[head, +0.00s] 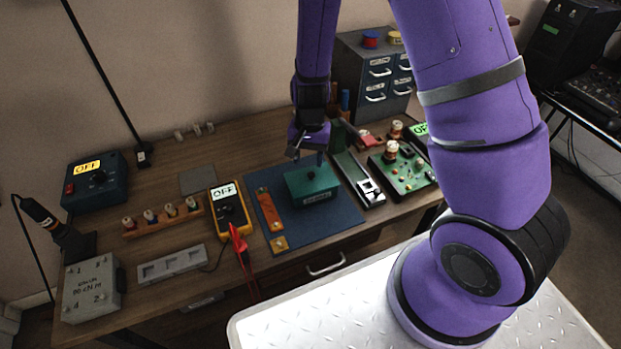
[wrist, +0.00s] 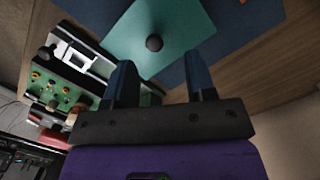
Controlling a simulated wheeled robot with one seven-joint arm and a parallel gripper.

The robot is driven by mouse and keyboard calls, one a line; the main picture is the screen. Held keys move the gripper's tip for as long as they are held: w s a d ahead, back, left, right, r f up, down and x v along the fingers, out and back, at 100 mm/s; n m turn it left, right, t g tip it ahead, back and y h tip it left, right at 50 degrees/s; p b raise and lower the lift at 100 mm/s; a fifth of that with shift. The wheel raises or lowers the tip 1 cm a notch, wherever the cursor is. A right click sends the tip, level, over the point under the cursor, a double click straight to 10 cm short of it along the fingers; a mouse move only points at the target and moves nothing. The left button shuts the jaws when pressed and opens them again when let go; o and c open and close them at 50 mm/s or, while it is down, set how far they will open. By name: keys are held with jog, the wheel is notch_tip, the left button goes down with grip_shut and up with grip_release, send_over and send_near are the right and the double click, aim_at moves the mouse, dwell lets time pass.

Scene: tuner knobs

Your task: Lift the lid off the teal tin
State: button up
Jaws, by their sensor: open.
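The teal tin (head: 312,188) stands on a dark blue mat (head: 344,213) on the bench, with its lid on and a small dark knob (head: 311,173) on top. In the wrist view the teal lid (wrist: 185,22) fills the upper middle, and the round knob (wrist: 154,43) lies just beyond and between the fingertips. My gripper (head: 307,154) hangs above the tin, pointing down. In the wrist view its two dark fingers (wrist: 160,75) are spread apart with nothing between them. The gripper appears apart from the knob.
A yellow meter (head: 230,207) and an orange strip (head: 268,210) lie left of the tin. A grey slotted device (head: 357,178) and a green circuit board (head: 402,169) lie to the right. Grey drawers (head: 378,75) stand behind. The mat's front is clear.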

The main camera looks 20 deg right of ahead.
aim_at(311, 173)
jog(key=f, duration=0.4)
jog(key=shift+s+d, duration=0.3)
jog(key=shift+a+f, duration=0.1)
jog(key=shift+f, duration=0.5)
grip_shut()
